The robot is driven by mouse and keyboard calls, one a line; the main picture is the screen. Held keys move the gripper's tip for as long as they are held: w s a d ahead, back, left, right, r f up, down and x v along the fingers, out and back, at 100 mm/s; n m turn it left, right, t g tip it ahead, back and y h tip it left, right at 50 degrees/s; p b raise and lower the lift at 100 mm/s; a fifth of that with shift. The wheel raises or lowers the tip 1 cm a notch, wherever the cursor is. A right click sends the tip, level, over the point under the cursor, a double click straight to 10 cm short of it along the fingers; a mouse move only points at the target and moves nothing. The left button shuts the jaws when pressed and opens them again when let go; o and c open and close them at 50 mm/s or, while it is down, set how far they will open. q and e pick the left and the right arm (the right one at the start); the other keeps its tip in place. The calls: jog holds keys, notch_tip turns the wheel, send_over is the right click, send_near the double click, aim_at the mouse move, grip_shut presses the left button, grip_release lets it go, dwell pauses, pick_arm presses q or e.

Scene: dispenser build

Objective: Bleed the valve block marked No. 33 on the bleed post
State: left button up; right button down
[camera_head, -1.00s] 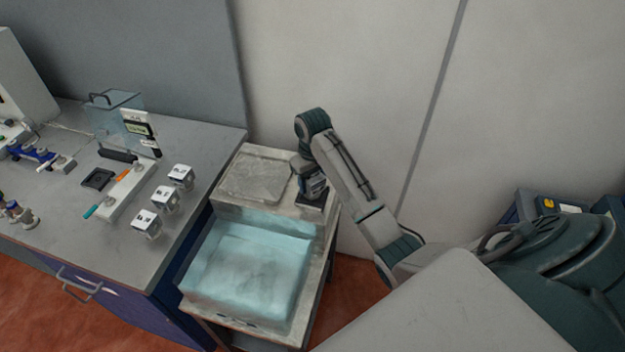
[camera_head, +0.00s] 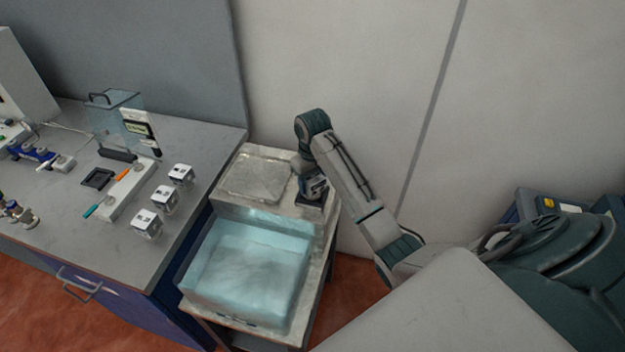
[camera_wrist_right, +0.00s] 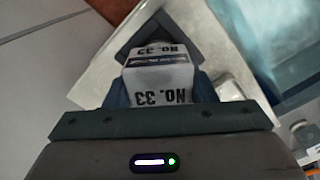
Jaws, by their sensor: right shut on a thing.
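My right gripper (camera_head: 314,190) is shut on a white block marked No. 33 (camera_wrist_right: 159,82). The block sits between its fingers in the right wrist view, with the marking upside down on two faces. In the head view the gripper points down over a small dark square base (camera_head: 312,206) at the back right of the grey stand. A dark shape also shows just beyond the block in the wrist view. The gripper hides most of the block in the head view, so I cannot tell whether block and base touch. My left gripper is not in view.
A clear bluish tank (camera_head: 245,268) fills the front of the stand (camera_head: 322,262), with a flat square plate (camera_head: 257,180) behind it. Three white blocks (camera_head: 164,199) stand in a row on the grey bench (camera_head: 195,150) at left. A wall is close behind the stand.

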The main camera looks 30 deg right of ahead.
jog(key=shift+f, duration=0.4)
jog(key=c, duration=0.9)
grip_release()
